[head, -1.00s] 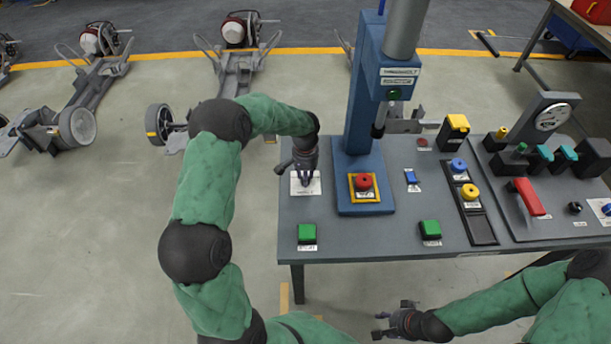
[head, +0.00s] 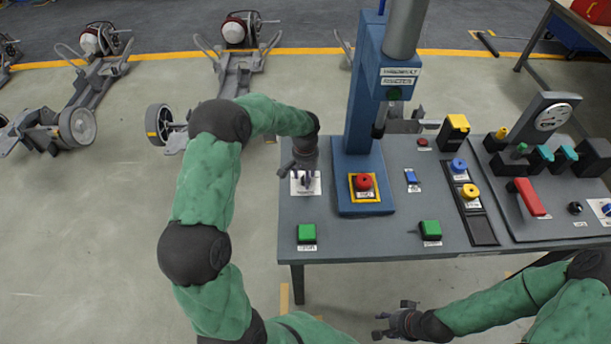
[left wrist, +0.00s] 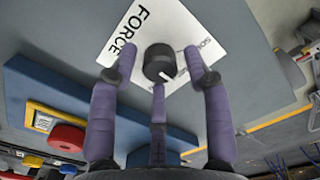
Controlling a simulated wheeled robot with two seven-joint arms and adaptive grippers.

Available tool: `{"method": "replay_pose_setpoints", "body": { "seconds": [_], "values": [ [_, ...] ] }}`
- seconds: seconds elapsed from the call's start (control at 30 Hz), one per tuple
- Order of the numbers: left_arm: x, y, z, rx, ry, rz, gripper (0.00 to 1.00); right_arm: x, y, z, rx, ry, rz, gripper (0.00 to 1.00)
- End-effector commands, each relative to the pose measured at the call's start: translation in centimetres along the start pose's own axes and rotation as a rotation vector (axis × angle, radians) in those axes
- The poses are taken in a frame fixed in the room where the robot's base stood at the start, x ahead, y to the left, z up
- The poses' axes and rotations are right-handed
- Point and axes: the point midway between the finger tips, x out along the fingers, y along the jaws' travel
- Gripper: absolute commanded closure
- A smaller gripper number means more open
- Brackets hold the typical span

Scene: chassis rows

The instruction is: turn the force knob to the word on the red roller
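The force knob (left wrist: 159,63) is a round black knob with a white pointer mark, on a white plate (left wrist: 185,25) printed FORCE; other small words on the plate are partly hidden. My left gripper (left wrist: 158,80) is open, with its purple fingers spread around the knob and apart from it. In the head view, my left gripper (head: 306,182) is over the plate at the table's left end and hides most of the knob. My right gripper (head: 392,318) is open and empty in front of the table. I cannot make out a red roller or its word.
A blue press column (head: 362,120) stands just right of the plate, with a red button (head: 363,181) on its base. Green buttons (head: 307,232) (head: 430,229) sit near the table's front edge. A red lever (head: 528,197) and other controls fill the right side.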

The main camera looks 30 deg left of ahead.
Motion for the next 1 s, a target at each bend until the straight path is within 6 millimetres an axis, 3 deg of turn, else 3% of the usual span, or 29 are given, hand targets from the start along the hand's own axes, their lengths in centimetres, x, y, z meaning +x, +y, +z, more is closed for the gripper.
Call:
{"method": "replay_pose_setpoints", "body": {
  "seconds": [0.43, 1.0],
  "values": [
    [-0.9, 0.0, -0.1, 0.001, 0.002, 0.000, 0.44, 0.0, 0.0, 0.0, 0.000, 0.000, 0.000, 0.60],
    [-10.6, 0.0, -0.1, 0.000, 0.002, 0.000, 0.44, 0.0, 0.0, 0.0, 0.000, 0.000, 0.000, 0.60]
  ]
}}
